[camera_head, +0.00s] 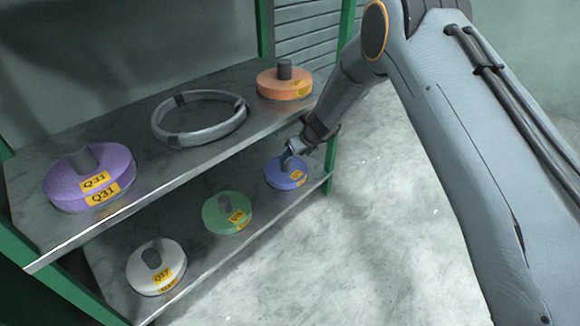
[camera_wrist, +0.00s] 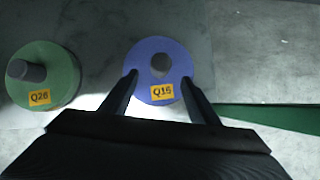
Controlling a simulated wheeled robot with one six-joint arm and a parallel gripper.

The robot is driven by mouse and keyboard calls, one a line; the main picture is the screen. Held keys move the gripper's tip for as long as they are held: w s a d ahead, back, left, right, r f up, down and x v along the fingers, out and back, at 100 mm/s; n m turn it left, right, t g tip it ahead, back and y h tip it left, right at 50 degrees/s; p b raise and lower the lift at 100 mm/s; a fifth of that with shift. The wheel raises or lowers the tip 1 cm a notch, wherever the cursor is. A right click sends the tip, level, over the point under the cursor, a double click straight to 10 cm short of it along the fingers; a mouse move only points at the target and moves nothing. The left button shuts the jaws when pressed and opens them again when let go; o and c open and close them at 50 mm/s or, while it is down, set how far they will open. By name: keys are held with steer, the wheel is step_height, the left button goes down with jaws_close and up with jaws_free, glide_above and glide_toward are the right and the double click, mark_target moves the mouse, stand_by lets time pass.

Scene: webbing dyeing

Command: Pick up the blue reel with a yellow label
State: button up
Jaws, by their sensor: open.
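The blue reel (camera_head: 284,176) lies flat on the lower shelf, near its right end. My gripper (camera_head: 292,151) is over the reel in the head view. In the wrist view my gripper (camera_wrist: 159,80) is open, with one finger on each side of the reel's lower half. Nothing is held between the fingers. I cannot tell whether the fingers touch the reel or how high they are above the shelf.
A green reel (camera_head: 222,218), labelled Q26 in the wrist view (camera_wrist: 60,70), and a white reel (camera_head: 140,275) lie on the same shelf. The upper shelf (camera_head: 50,225) holds a purple reel (camera_head: 68,188), a grey ring (camera_head: 202,136) and an orange reel (camera_head: 270,89). A green post (camera_head: 331,160) stands close right.

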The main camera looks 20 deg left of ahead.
mark_target(286, 167)
steer(key=shift+b+x, duration=2.2)
steer(key=shift+x, duration=1.8)
steer(key=shift+r, duration=0.1)
steer(key=shift+a+r, duration=0.1)
jaws_close()
